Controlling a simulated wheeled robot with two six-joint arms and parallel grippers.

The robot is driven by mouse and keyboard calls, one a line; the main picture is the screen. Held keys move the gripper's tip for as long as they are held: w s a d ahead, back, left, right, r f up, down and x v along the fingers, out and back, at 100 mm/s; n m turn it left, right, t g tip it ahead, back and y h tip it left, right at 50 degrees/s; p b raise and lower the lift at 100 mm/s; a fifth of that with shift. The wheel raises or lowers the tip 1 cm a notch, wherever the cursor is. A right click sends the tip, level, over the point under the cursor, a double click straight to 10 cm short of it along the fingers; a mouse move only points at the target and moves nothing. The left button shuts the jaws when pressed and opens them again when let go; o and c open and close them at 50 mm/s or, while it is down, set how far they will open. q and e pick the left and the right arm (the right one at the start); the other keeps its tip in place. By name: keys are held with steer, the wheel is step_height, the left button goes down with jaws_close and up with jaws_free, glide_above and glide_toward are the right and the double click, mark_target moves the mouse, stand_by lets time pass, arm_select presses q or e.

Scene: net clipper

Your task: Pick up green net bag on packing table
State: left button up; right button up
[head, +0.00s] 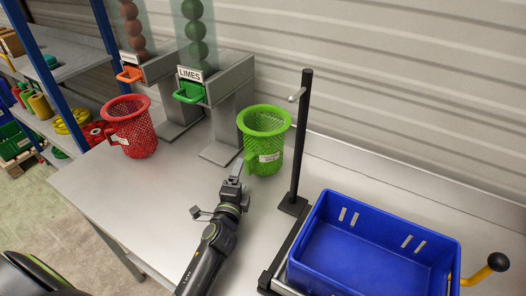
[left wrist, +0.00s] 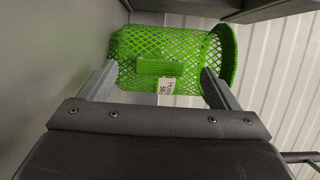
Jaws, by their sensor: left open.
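The green net bag (head: 265,126) stands upright on the packing table (head: 150,205), right of the limes dispenser. It has a stiff rim, a side handle and a white label. My left gripper (head: 237,172) is just in front of it, on its handle side. In the left wrist view the bag (left wrist: 173,48) lies ahead, with its handle and label between the two fingers of my left gripper (left wrist: 158,88). The fingers are apart, and I cannot tell whether either touches the mesh. My right gripper is not in view.
A red net bag (head: 131,127) stands at the left. The limes dispenser (head: 226,108) is behind the green bag. A black post (head: 300,140) stands close right of it, and a blue crate (head: 370,250) sits at the front right. Bare table lies left of my arm.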

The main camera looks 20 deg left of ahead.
mark_target(246, 167)
arm_select(q)
steer(key=shift+d+x, duration=0.2)
steer(key=shift+x, duration=1.2)
steer(key=shift+d+x, duration=0.25)
steer(key=shift+x, duration=1.1)
steer(key=c, duration=1)
steer(key=shift+c, duration=0.2)
